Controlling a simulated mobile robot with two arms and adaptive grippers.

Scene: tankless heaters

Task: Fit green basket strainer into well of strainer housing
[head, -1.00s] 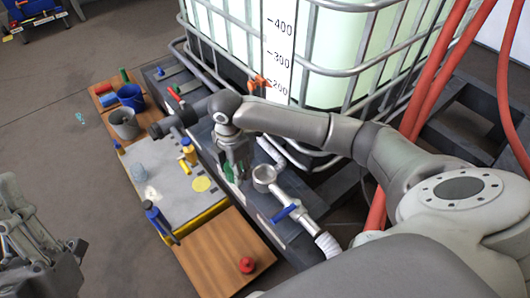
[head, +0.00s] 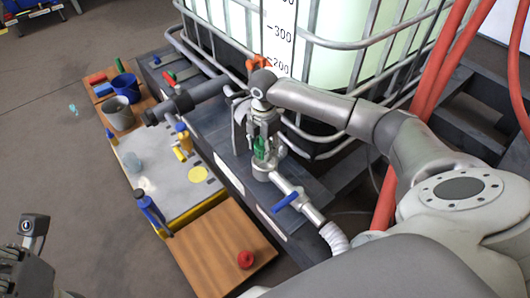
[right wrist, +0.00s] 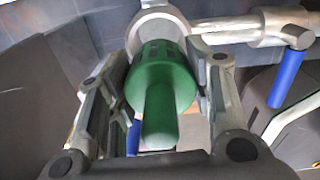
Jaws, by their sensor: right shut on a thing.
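The green basket strainer (head: 260,148) is between the fingers of my right gripper (head: 263,143), which is shut on it. The strainer housing (head: 269,172) is a grey round cup on the pipe, directly below the strainer in the head view. In the right wrist view the strainer (right wrist: 162,88) shows its handle toward the camera, and its slotted far end overlaps the housing's ring (right wrist: 158,22). I cannot tell whether that end is inside the well. My left gripper (head: 30,262) is at the bottom left, far from the housing; its fingers are unclear.
A blue-handled valve (head: 286,202) is on the pipe beside the housing. The caged tank (head: 335,80) stands just behind. A wooden board (head: 215,245) holds a red knob (head: 245,260).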

